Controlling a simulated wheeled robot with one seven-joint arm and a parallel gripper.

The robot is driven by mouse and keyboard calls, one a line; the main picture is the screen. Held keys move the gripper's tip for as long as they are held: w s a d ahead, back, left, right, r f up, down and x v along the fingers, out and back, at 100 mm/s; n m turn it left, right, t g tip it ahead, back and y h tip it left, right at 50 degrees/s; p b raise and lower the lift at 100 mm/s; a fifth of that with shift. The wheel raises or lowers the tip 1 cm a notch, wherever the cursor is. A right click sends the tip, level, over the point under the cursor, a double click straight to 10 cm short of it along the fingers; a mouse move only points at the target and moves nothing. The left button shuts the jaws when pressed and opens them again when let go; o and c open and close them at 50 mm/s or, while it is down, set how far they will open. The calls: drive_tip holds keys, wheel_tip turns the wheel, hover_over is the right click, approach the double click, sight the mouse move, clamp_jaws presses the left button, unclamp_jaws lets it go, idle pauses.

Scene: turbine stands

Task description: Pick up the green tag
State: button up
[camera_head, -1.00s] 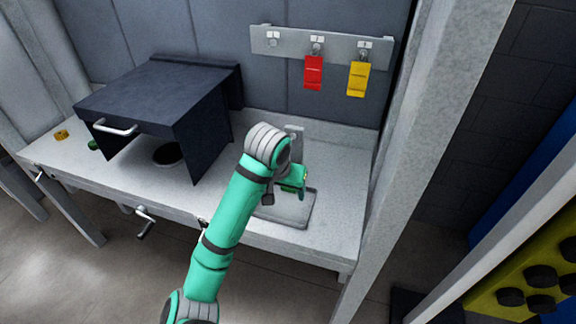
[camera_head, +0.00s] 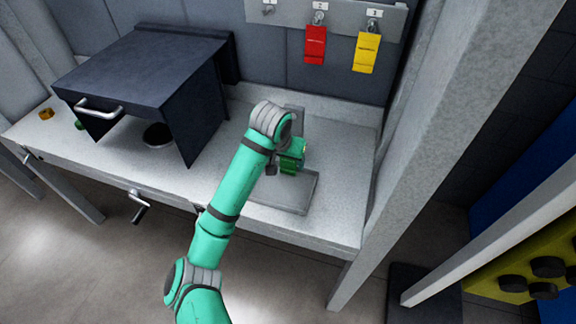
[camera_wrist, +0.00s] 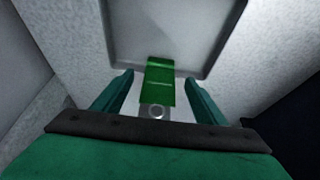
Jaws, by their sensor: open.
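The green tag (camera_wrist: 160,82) is in the middle of the wrist view, with a pale end that has a round hole. The fingers of my gripper (camera_wrist: 159,78) are open, one on each side of the tag, with gaps between. In the head view the green tag (camera_head: 291,161) shows at the end of my arm, above a grey tray-like stand (camera_head: 297,197) with an upright post. My wrist and fingers partly cover it there. I cannot tell whether the tag touches its support.
A red tag (camera_head: 315,45) and a yellow tag (camera_head: 366,52) hang on a numbered wall rack (camera_head: 340,14). A dark box with a handle (camera_head: 140,75) stands left on the workbench (camera_head: 335,215). A grey post (camera_head: 415,150) rises at right.

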sight(288, 164)
drive_tip(key=shift+x, duration=2.25)
clamp_jaws()
drive_tip(key=shift+r, duration=0.15)
drive_tip(key=shift+r, duration=0.5)
wheel_tip(288, 164, up, 2)
drive_tip(key=shift+r, duration=0.15)
drive_tip(key=s+a+r, duration=0.3)
drive_tip(key=s+r, duration=0.6)
drive_tip(key=s, duration=0.4)
drive_tip(key=shift+s+a+r, duration=0.2)
drive_tip(key=shift+a+r, duration=0.1)
drive_tip(key=shift+a, duration=0.05)
